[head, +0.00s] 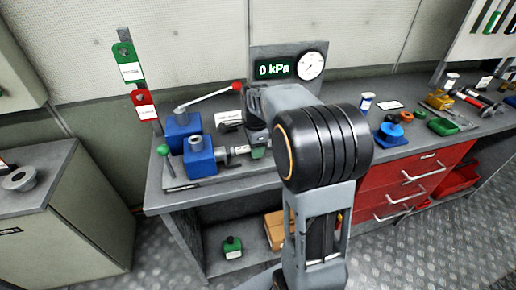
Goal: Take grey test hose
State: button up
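I cannot clearly make out the grey test hose; it may be hidden behind my arm. A test rig with two blue blocks (200,158), a red-knobbed lever (208,97) and a grey and silver fitting (238,150) stands at the left of the bench. My gripper (257,143) is just right of this fitting, low over the bench. It is small and partly covered by my own arm, so its fingers and anything between them cannot be made out. A gauge panel (287,50) behind reads 0 kPa.
The grey workbench (165,204) has red drawers (405,190). Blue, green and yellow parts and tools crowd its right side. Green and red tags (128,63) hang at the left. A grey cabinet (85,215) stands at left, with open floor between.

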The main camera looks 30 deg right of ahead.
grip_shut()
jog(key=shift+d, duration=0.4)
jog(key=shift+s+d, duration=0.15)
jog(key=shift+d, duration=0.2)
jog(key=shift+d, duration=0.3)
jog(key=shift+s+d+p, duration=0.1)
jog(key=shift+d+p, duration=0.2)
jog(key=shift+d, duration=0.05)
jog(key=shift+d, duration=0.1)
jog(key=shift+r, duration=0.15)
jog(key=shift+r+p, duration=3.75)
jog(key=shift+r, duration=0.65)
